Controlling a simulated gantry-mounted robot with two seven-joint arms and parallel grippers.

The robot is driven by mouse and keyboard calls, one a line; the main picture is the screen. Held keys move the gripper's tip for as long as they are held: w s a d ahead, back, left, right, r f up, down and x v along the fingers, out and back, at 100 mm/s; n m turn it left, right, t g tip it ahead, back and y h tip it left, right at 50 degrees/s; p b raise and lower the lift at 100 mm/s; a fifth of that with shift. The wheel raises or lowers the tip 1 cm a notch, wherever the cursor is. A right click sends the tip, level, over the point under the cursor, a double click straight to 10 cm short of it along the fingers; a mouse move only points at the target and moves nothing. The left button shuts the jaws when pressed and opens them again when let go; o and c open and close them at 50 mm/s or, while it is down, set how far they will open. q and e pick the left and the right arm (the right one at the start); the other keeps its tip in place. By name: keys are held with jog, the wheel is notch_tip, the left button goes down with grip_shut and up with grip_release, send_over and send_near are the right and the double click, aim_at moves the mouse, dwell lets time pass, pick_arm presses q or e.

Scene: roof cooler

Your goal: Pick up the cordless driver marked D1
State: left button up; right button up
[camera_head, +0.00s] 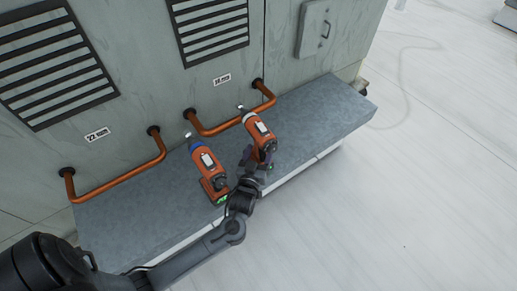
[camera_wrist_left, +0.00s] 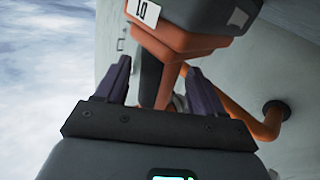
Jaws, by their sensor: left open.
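The driver marked D1 (camera_wrist_left: 180,35) fills the top of the left wrist view, orange and dark grey, with a white label on its base. Its narrow handle (camera_wrist_left: 155,78) runs down between the two spread fingers of my left gripper (camera_wrist_left: 160,85). I cannot tell whether either finger touches it. In the head view my left gripper (camera_head: 251,160) is at the right-hand orange driver (camera_head: 260,134), partly covering its lower end. A second orange driver (camera_head: 205,165) with a blue nose lies to its left on the grey ledge (camera_head: 130,205). My right gripper is not in view.
Orange pipes (camera_head: 120,180) stand out from the grey cooler wall behind the ledge, one of them (camera_head: 235,124) close behind the drivers. An orange pipe (camera_wrist_left: 255,120) also shows right of the gripper in the wrist view. The ledge's right end is clear.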

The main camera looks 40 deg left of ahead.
pick_arm(q)
jog(key=shift+x, duration=0.75)
grip_shut()
jog(key=shift+d+r, duration=0.1)
jog(key=shift+r, duration=0.05)
